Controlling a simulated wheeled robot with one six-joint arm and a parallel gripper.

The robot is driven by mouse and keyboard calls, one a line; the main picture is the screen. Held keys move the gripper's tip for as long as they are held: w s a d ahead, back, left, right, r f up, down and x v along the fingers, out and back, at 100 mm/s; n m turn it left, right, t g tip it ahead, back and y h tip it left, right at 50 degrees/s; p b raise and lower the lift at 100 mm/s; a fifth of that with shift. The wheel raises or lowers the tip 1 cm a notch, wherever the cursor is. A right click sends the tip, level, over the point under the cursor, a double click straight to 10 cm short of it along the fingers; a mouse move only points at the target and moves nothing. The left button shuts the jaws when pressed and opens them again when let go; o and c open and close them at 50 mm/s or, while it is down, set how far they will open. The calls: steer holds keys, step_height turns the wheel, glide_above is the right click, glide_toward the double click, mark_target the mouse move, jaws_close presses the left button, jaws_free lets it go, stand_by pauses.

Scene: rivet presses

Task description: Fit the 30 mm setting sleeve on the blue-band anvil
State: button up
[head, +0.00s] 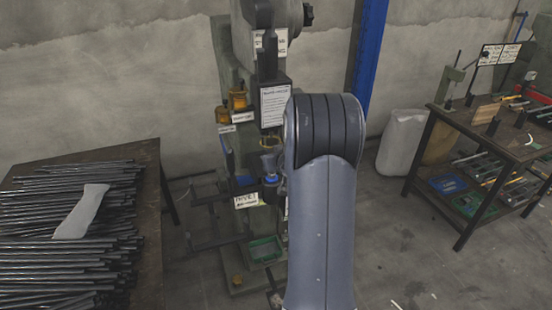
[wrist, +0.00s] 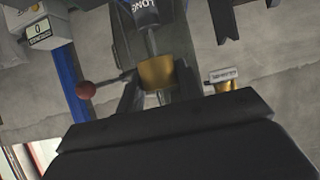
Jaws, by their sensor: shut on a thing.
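In the wrist view a brass-coloured sleeve (wrist: 157,72) sits between the two dark fingers of my gripper (wrist: 158,90), which is shut on it. A thin metal rod lines up with the sleeve, and a short silver end shows on its other side. I cannot tell whether the sleeve is around the rod or only in front of it. A dark cylinder marked LONG (wrist: 146,12) is at the rod's far end. In the head view a blue-banded part (head: 270,162) shows on the press, possibly the anvil.
The green-grey press (head: 240,60) stands by the wall, with yellow parts (head: 238,99) on its left side. A red ball handle (wrist: 86,90) is beside the sleeve. A table of rods (head: 70,230) is at left, a tool bench (head: 470,130) at right.

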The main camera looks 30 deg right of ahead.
steer(key=shift+w+d+r+p, duration=0.1)
steer(key=shift+w+d+p, duration=0.15)
steer(key=shift+w+p, duration=0.6)
steer(key=shift+w+b, duration=0.3)
steer(key=shift+w, duration=0.1)
steer(key=shift+f+b, duration=1.05)
steer(key=shift+f, duration=0.55)
steer(key=o, duration=1.3)
steer(key=shift+s, duration=0.1)
steer(key=shift+p+v, duration=0.3)
steer(key=shift+v, duration=5.1)
